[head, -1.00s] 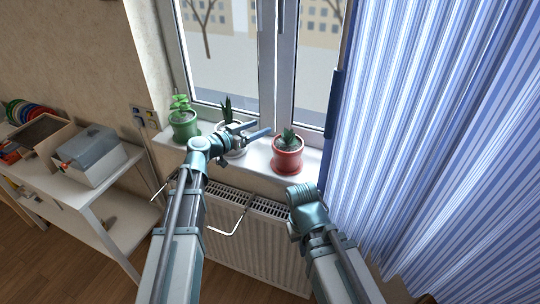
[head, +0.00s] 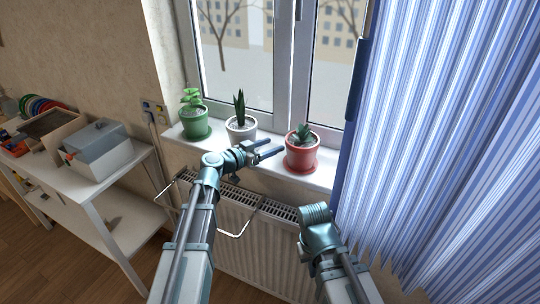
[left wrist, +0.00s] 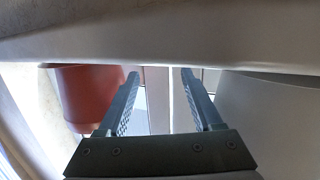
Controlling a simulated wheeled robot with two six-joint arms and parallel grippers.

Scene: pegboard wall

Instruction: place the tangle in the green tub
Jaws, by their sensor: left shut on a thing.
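I see no tangle, and nothing I can be sure is a green tub. A green pot (head: 195,122) with a leafy plant stands at the left of the sill. My left gripper (head: 276,150) is at the sill's front edge, between a white pot (head: 241,129) and a red pot (head: 301,155). Its fingers stand apart in the left wrist view (left wrist: 160,78), and the thing in its grip cannot be made out. The red pot (left wrist: 90,95) shows at left there, upside down. My right arm is folded at lower right; its gripper is not visible.
A radiator (head: 245,235) with a wire rail is below the sill. A blue striped curtain (head: 445,130) hangs at right. A white table (head: 105,190) at left holds a grey box (head: 100,150) and an open carton (head: 50,128). The window is behind the pots.

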